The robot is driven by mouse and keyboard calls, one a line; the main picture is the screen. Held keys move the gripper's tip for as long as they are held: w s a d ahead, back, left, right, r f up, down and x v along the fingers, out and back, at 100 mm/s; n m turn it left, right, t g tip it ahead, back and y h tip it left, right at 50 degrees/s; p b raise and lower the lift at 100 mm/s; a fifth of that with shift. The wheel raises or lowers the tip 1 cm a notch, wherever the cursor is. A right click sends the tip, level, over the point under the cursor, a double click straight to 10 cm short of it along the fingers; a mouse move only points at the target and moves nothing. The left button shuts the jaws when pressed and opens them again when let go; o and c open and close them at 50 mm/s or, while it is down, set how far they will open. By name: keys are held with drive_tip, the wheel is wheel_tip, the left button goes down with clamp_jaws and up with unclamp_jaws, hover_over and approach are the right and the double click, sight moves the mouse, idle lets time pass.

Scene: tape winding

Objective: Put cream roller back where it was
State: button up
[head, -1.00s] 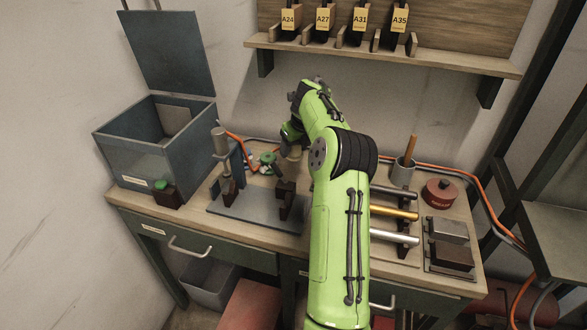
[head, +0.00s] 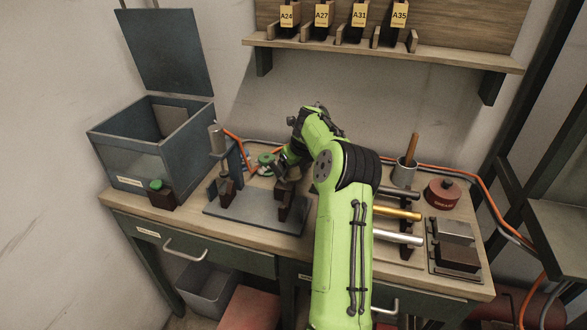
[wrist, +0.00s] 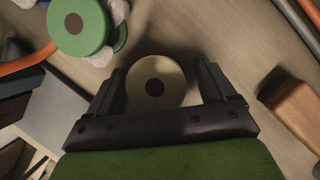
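In the wrist view a round cream piece with a dark centre (wrist: 155,82), which looks like the end of the cream roller, sits between the two fingers of my gripper (wrist: 160,88). The fingers are apart, with gaps showing on both sides of it. I cannot tell how far below the fingertips it is. In the head view my gripper (head: 286,178) is low over the back middle of the bench, behind the dark upright block of the winding stand (head: 285,202). The cream roller cannot be made out there. A rack at the right holds a gold roller (head: 398,212) and a silver roller (head: 398,237).
A green-topped spool (head: 267,159) lies near my gripper and also shows in the wrist view (wrist: 76,24). A brown block (wrist: 296,106) is close on the right there. An open grey bin (head: 140,150) stands left; a cup (head: 403,176) and red tin (head: 442,192) stand right.

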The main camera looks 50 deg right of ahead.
drive_tip(key=shift+r, duration=0.45)
drive_tip(key=p+v, duration=0.3)
drive_tip(key=v, duration=0.8)
drive_tip(key=shift+r, duration=0.2)
drive_tip(key=shift+s, duration=0.15)
